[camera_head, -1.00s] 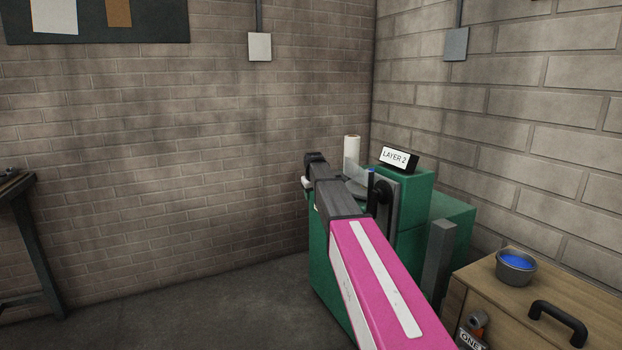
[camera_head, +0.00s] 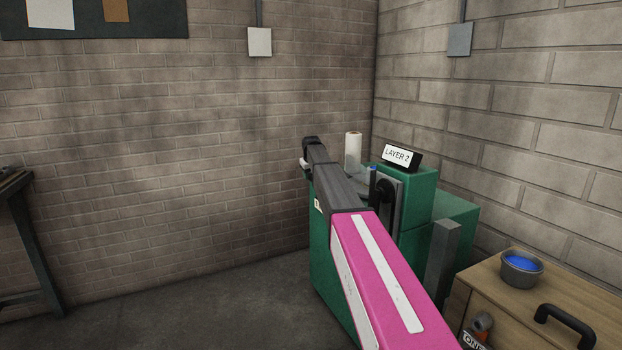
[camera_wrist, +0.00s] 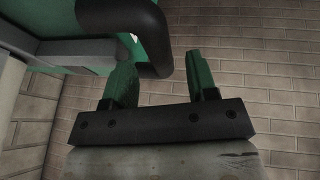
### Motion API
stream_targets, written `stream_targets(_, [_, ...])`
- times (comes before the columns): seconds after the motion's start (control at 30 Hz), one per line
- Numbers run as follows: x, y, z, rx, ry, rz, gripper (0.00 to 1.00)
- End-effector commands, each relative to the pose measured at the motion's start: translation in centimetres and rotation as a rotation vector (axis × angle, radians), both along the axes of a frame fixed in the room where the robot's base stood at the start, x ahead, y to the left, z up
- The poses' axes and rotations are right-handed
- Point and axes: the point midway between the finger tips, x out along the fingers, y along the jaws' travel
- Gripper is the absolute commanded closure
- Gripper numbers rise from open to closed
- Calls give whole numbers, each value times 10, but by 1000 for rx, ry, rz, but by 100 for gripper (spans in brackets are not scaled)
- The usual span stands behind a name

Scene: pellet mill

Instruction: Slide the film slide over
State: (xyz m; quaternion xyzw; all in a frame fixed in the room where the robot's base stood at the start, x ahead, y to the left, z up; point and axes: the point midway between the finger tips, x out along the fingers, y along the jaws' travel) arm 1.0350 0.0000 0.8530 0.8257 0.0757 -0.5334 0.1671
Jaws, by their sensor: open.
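The green machine (camera_head: 330,265) stands against the back corner, with a sign reading LAYER 2 (camera_head: 399,155) and an upright white roll (camera_head: 353,150) on it. My arm crosses in front of it and hides part of its top. I cannot make out the film slide for certain. In the wrist view, my gripper (camera_wrist: 161,76) is open and empty, with its two green fingers apart. A thick dark curved handle (camera_wrist: 152,30) shows beyond the fingers, its lower end between them in the picture. I cannot tell how far off it is. Grey and green surfaces lie behind it.
A wooden cabinet (camera_head: 560,300) with a black handle (camera_head: 566,325) and a bowl of blue material (camera_head: 521,267) stands at the right. A dark table (camera_head: 25,235) is at the far left. Brick walls close the corner. The floor at the left is clear.

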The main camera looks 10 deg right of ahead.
Motion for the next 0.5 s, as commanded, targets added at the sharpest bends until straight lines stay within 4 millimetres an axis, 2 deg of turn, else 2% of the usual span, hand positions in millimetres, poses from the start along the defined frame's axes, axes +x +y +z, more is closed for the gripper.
stream_targets(0.2, [9,-1,-18,0,0,0,47])
stream_targets(0.5, [9,-1,-20,0,0,0,47])
